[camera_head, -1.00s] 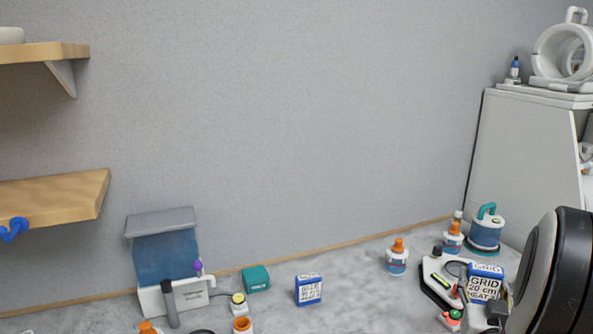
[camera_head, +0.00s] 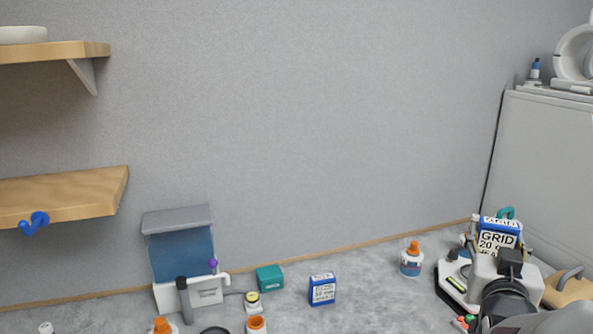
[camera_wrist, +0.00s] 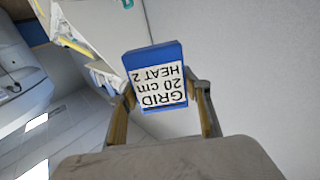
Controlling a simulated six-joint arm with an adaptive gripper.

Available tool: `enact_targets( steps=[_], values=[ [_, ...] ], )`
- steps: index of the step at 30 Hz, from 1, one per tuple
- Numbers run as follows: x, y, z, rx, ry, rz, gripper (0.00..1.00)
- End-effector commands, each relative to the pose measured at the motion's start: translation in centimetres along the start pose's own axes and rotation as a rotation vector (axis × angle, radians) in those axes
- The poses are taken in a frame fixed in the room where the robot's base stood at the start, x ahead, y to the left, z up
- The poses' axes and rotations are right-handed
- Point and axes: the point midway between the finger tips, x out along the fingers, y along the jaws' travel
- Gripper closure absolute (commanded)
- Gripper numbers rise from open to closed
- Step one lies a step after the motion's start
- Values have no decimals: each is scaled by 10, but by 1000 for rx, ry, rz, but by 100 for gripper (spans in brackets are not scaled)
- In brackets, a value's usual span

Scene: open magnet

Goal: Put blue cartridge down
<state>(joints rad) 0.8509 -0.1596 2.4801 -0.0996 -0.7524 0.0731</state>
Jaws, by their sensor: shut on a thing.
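The blue cartridge (camera_wrist: 157,78), with a white label reading GRID 20 cm HEAT 2, is between the fingers of my gripper (camera_wrist: 162,108) in the wrist view. The label appears upside down there. In the head view the same cartridge (camera_head: 499,237) shows at the right, held up above the bench with its label upright. My gripper (camera_head: 505,258) is shut on it from below and in front. My wrist hides part of the bench under it. A second blue cartridge with a white label (camera_head: 322,289) stands on the bench near the middle.
An orange-capped bottle (camera_head: 411,260) stands left of the held cartridge. A black-and-white device (camera_head: 455,280) lies close beside my gripper. A teal box (camera_head: 270,278) and a blue-and-white apparatus (camera_head: 182,257) stand further left. The bench between the second cartridge and the bottle is clear.

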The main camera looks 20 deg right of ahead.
Motion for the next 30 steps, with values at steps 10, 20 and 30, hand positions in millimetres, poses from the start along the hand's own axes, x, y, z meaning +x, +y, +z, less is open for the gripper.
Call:
enact_targets(
  steps=[10, 20, 30],
  values=[
    [-20, -27, -53, 0, 6, -47, 75],
    [-30, -44, -70, -1, 1, -82, 75],
    [-30, -44, -69, -1, 0, -83, 75]
  ],
)
